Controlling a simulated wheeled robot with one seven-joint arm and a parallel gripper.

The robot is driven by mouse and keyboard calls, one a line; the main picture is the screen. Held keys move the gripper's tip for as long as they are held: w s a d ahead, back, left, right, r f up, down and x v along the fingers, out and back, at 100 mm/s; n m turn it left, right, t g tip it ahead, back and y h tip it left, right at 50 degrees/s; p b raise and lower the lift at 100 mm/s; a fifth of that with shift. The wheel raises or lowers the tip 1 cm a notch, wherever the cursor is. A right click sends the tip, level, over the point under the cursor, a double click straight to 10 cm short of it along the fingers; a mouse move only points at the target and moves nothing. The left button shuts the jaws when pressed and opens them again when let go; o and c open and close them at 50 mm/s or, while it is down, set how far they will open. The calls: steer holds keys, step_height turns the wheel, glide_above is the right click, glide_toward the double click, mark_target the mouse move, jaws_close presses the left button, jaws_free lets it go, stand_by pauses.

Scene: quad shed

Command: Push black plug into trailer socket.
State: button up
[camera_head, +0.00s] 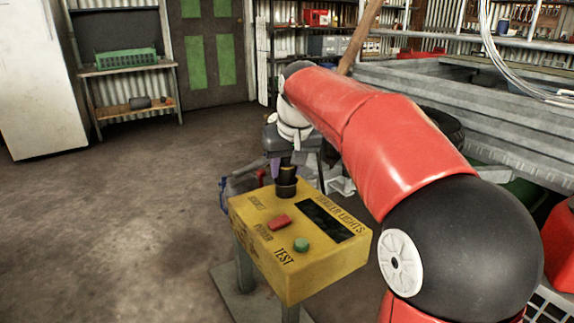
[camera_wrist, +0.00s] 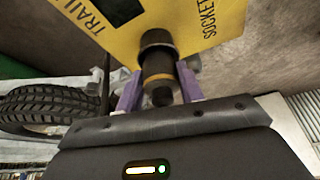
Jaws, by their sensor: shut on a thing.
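The yellow trailer lights box (camera_head: 300,279) stands on a post in front of me. The black trailer socket (camera_head: 286,190) rises from its top near the far edge, and also shows in the wrist view (camera_wrist: 157,40). The black plug (camera_wrist: 158,69) has an orange band and is lined up with the socket, apparently touching it. How deep it sits cannot be told. My gripper (camera_wrist: 159,84) has purple fingers shut on the plug from both sides. In the head view the plug (camera_head: 287,171) stands above the socket, with my gripper (camera_head: 278,165) partly hidden behind it.
The box top carries a red power switch (camera_head: 278,222), a green test button (camera_head: 301,244) and a dark display (camera_head: 325,220). A tyre (camera_wrist: 45,105) lies near my gripper in the wrist view. A metal trailer (camera_head: 500,115) stands at right. Open floor (camera_head: 110,220) lies left.

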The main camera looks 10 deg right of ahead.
steer(key=shift+f, duration=0.15)
steer(key=o, duration=1.6)
steer(key=shift+c, duration=0.2)
steer(key=shift+r+p, duration=4.2)
steer(key=shift+r, duration=0.35)
steer(key=s+f+p, duration=0.2)
steer(key=s+f, duration=0.2)
steer(key=s, duration=1)
steer(key=s+f+t+p, duration=0.1)
steer(key=s+f, duration=0.4)
steer(key=s, duration=0.9)
steer(key=shift+m+p, duration=0.4)
